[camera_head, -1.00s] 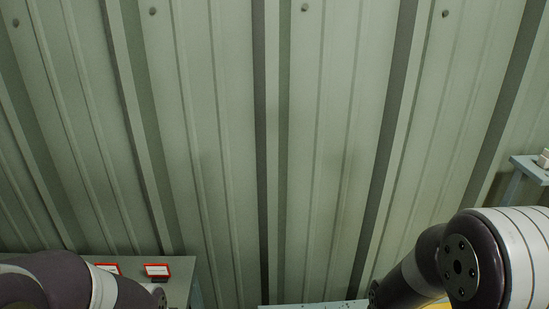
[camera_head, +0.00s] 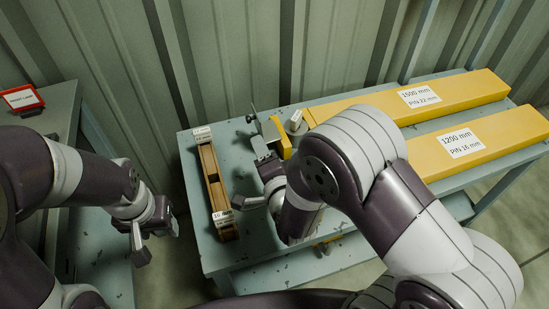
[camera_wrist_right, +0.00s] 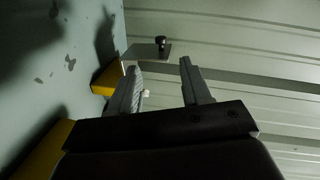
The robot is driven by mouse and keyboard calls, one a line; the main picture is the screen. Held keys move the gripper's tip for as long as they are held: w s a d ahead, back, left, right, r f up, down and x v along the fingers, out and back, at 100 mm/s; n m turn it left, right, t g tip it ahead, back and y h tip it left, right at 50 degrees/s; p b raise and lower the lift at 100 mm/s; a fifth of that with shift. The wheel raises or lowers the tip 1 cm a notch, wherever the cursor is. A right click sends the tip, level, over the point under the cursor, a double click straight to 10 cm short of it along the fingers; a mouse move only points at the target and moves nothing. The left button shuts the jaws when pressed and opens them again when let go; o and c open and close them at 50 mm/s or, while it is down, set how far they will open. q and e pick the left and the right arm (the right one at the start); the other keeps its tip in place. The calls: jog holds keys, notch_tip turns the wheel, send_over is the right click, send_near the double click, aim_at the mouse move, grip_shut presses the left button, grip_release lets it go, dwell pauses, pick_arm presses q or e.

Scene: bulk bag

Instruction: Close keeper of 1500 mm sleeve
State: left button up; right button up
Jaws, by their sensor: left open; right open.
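The 1500 mm sleeve (camera_head: 405,112), a long yellow box labelled PIN 22 mm, lies along the back of the blue-grey table. At its left end are a yellow bracket and a grey metal plate with a dark knob (camera_head: 252,117), seemingly the keeper; the plate stands out from the sleeve end. The plate and knob also show in the right wrist view (camera_wrist_right: 161,44). My right gripper (camera_head: 256,174) is open and empty, close to this end; its two fingers (camera_wrist_right: 162,80) are apart, with the plate beyond them. My left gripper (camera_head: 156,238) is open and empty, left of the table.
The yellow 1200 mm sleeve (camera_head: 490,142), PIN 16 mm, lies in front, partly hidden by my right arm. A narrow wooden rack (camera_head: 209,172) with size labels stands at the table's left end. A side table (camera_head: 55,118) bears a red-framed sign (camera_head: 20,98). A ribbed wall is behind.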

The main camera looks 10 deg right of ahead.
aim_at(249, 122)
jog(key=shift+m+t, duration=0.9)
jog(key=w+b, duration=0.1)
jog(key=w, duration=0.2)
jog(key=w+a+f+b, duration=0.1)
jog(key=w, duration=0.3)
jog(key=w+f+b, duration=0.1)
jog(key=w, duration=0.3)
jog(key=shift+a, duration=0.4)
pick_arm(q)
jog(key=f, duration=0.3)
jog(key=d+f, duration=0.1)
jog(key=f, duration=0.1)
jog(key=shift+w+f, duration=0.15)
pick_arm(e)
grip_shut()
